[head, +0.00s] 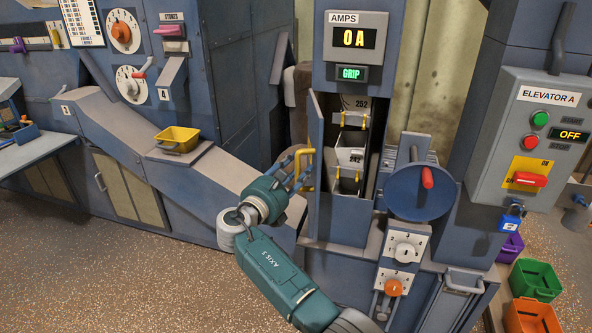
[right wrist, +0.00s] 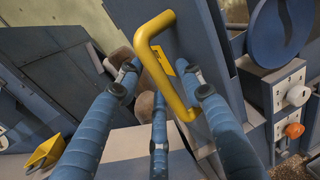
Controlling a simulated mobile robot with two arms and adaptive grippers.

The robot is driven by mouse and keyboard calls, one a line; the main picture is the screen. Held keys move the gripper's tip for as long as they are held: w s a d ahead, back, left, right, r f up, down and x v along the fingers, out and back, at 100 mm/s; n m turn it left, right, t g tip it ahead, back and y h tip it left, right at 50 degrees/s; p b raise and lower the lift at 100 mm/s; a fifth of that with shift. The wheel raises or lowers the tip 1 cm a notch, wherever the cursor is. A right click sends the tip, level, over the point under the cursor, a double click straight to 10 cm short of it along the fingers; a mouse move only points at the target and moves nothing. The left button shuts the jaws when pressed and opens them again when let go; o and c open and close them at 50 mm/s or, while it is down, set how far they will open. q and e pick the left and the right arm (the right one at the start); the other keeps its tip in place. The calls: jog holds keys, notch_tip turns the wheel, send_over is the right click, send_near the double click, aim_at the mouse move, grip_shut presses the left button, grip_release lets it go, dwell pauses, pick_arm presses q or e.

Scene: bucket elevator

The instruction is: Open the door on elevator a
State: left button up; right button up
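The elevator A door (head: 315,150) is a narrow blue panel that stands swung out at the left side of its opening. Behind it, white buckets (head: 350,157) with yellow edges show inside the shaft. The door's yellow bar handle (head: 303,173) sits on its outer face; it is large in the right wrist view (right wrist: 162,78). My right gripper (head: 297,165) is at the handle. In the right wrist view its blue fingers (right wrist: 155,72) are spread, with the handle crossing between their tips. Whether a finger touches the handle, I cannot tell. My left gripper is out of view.
A blue handwheel (head: 420,192) with a red knob and dial switches (head: 404,246) stand right of the opening. The Elevator A control box (head: 541,135) reads OFF. A yellow bin (head: 178,139) sits on the left chute. Colored bins (head: 536,280) stand at the lower right.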

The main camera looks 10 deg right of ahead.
jog(key=v, duration=0.7)
jog(key=shift+a, duration=0.25)
jog(key=shift+s, duration=0.15)
